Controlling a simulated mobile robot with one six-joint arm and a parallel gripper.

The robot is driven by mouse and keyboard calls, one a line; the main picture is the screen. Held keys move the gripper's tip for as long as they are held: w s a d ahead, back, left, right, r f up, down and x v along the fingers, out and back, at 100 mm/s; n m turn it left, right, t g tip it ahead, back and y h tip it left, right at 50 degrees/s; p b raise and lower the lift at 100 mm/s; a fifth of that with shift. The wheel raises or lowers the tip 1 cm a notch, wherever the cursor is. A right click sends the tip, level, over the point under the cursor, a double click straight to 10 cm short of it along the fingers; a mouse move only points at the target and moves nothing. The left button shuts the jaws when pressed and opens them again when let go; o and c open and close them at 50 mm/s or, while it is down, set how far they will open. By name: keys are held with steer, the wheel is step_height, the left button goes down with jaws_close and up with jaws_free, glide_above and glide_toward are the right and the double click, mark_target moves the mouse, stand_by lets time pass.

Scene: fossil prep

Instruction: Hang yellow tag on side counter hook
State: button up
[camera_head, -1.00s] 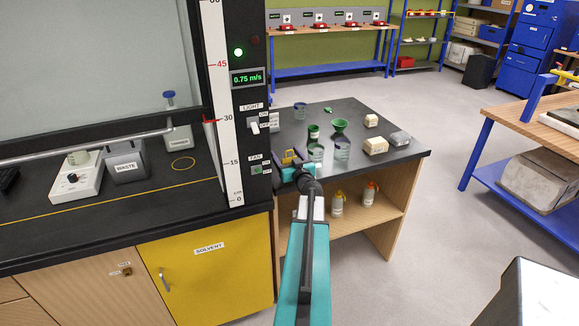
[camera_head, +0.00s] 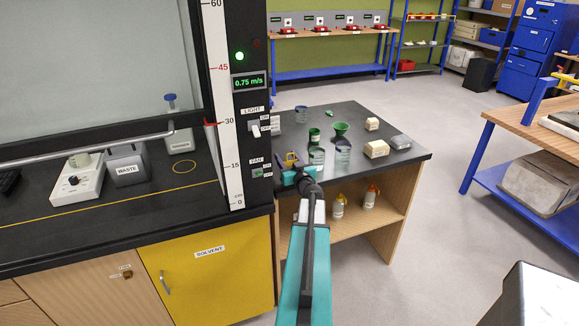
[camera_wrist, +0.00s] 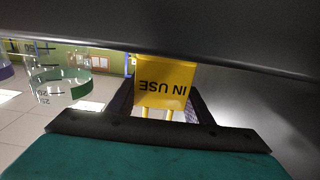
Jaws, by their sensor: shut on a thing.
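The yellow tag (camera_wrist: 165,88) is between my gripper's fingers in the wrist view, and its "IN USE" lettering reads upside down there. In the head view the tag (camera_head: 291,158) is a small yellow patch at the tip of my gripper (camera_head: 288,164). My gripper is shut on the tag, close to the side counter (camera_head: 294,133) and just right of the dark fume hood post (camera_head: 252,140). I cannot make out the hook in either view.
A beaker (camera_head: 317,156), another beaker with purple contents (camera_head: 343,151) and a green funnel (camera_head: 341,131) stand on the counter near my gripper. Pale blocks (camera_head: 376,149) lie farther right. Bottles (camera_head: 338,205) stand on the shelf below.

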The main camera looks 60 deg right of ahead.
steer(key=shift+r, duration=0.15)
step_height(320, 180, up, 10)
steer(key=shift+p, duration=0.3)
stand_by(0.4)
